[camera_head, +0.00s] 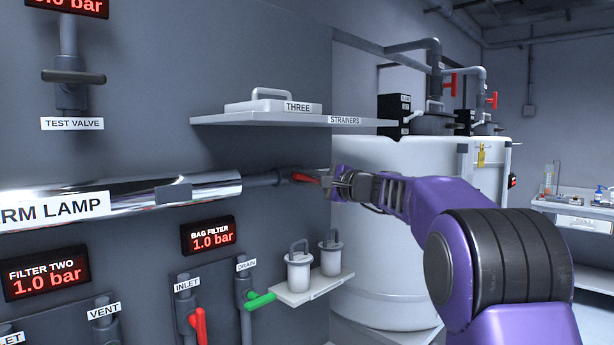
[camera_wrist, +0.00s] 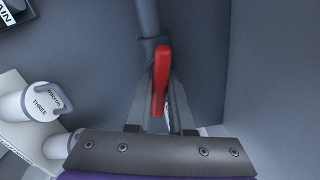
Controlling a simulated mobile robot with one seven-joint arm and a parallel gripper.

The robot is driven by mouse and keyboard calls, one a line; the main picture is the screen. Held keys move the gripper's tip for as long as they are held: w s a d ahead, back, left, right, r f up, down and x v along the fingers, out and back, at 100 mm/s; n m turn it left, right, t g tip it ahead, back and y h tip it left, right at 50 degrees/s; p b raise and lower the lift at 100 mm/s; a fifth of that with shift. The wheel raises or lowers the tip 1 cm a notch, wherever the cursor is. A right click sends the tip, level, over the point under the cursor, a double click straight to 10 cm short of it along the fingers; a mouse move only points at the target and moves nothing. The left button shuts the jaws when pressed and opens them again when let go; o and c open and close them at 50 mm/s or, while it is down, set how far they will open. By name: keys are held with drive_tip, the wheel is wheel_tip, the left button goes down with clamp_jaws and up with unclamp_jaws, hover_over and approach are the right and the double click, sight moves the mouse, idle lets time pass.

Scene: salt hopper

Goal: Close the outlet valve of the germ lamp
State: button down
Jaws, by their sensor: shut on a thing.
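The germ lamp (camera_head: 130,198) is a shiny horizontal cylinder on the grey wall, labelled "RM LAMP" in the part that shows. A grey pipe (camera_head: 262,180) leaves its right end and carries a valve with a red handle (camera_head: 306,178). My gripper (camera_head: 338,183) is at this handle, at the right end of the pipe. In the wrist view the red handle (camera_wrist: 161,80) stands between my two fingers, roughly in line with the pipe (camera_wrist: 148,18). The fingers are shut on it. The valve body is partly hidden by the handle and fingers.
A shelf (camera_head: 230,119) with a box marked "THREE" juts out above the pipe. A small shelf (camera_head: 318,288) with two white canisters is below. A green drain handle (camera_head: 261,300) and red inlet handle (camera_head: 199,328) are lower left. A large white tank (camera_head: 400,270) stands behind my arm.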

drive_tip(key=m+p, duration=0.2)
drive_tip(key=m, duration=0.1)
drive_tip(key=shift+r+m, duration=0.15)
drive_tip(key=shift+m, duration=0.25)
drive_tip(key=m+p, duration=0.1)
drive_tip(key=m, duration=0.2)
drive_tip(key=shift+m, duration=0.3)
drive_tip(key=m, duration=0.6)
drive_tip(key=shift+p, duration=0.3)
drive_tip(key=shift+m, duration=0.4)
drive_tip(key=c, duration=0.8)
unclamp_jaws()
drive_tip(key=shift+s+d, duration=0.1)
drive_tip(key=b+v, duration=0.2)
drive_tip(key=v, duration=1.5)
